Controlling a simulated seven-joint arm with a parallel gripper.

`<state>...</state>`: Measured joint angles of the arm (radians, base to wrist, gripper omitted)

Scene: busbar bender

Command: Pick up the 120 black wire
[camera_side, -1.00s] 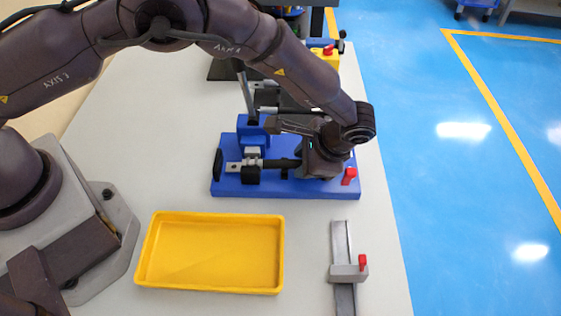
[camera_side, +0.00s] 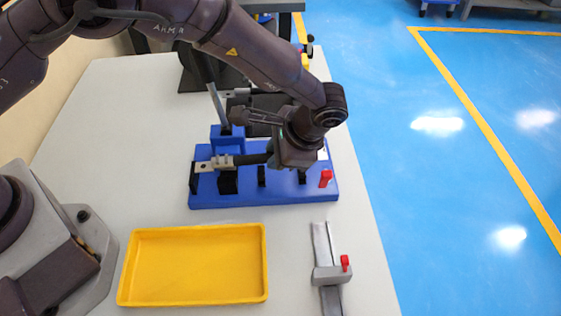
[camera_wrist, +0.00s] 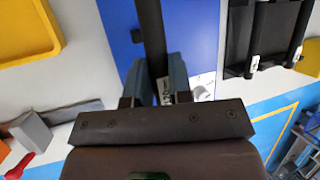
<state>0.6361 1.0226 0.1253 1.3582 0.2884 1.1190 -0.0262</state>
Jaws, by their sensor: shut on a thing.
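The black wire (camera_side: 252,159) has a pale metal lug (camera_side: 213,163) at its left end in the side view. My gripper (camera_side: 276,154) is shut on it and holds it just above the blue holder board (camera_side: 250,198), whose black clips (camera_side: 228,182) show below the wire. In the wrist view the wire (camera_wrist: 151,35) runs between the two fingers of my gripper (camera_wrist: 156,78). Its right end is hidden behind my gripper in the side view.
A yellow tray (camera_side: 262,282) stands in front of the board. A grey sliding rail (camera_side: 325,246) with a red knob (camera_side: 345,262) lies at the front right. A dark bending machine (camera_side: 195,78) stands behind. The pale table (camera_side: 110,130) is clear at left.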

